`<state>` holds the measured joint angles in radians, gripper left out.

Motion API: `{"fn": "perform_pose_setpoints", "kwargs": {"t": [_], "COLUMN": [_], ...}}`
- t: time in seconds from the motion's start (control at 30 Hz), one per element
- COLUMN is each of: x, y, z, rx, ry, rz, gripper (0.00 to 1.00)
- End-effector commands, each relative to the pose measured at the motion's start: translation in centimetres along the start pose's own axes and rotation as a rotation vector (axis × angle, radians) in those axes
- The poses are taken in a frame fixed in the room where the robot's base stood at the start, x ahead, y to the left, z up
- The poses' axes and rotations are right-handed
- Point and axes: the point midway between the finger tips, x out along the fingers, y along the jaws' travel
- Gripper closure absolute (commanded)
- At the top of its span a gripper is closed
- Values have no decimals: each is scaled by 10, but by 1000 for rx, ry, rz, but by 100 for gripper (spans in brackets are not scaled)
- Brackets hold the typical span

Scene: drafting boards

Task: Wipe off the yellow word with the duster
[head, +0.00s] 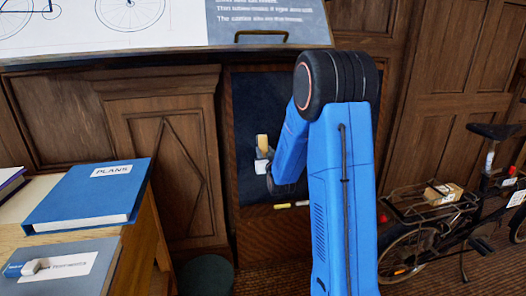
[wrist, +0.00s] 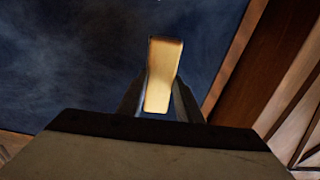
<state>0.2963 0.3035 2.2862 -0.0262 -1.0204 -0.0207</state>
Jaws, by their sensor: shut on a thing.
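My gripper (head: 262,156) is shut on the duster (head: 262,142), a pale wooden block. The duster stands out beyond the fingertips in front of the dark blue board (head: 250,105). In the wrist view the duster (wrist: 162,75) sits between both fingers, tilted slightly, with the smudged board (wrist: 75,60) behind it. I cannot tell whether the duster touches the board. No yellow word shows in either view; my arm covers the right part of the board in the head view.
A yellow chalk (head: 282,206) and a white chalk (head: 302,204) lie on the board's lower ledge. A desk at left holds a blue PLANS binder (head: 90,195). A bicycle (head: 440,215) stands at right. A drawing board (head: 160,28) overhangs above.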

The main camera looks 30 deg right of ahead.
Motion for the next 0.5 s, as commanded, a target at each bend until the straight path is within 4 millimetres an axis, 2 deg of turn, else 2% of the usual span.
{"fn": "perform_pose_setpoints", "kwargs": {"t": [0.2,0.5], "x": [-14,-16], "y": [0,1], "z": [-2,-2], "rx": [0,0], "ry": [0,1], "rz": [1,1], "gripper": [92,92]}}
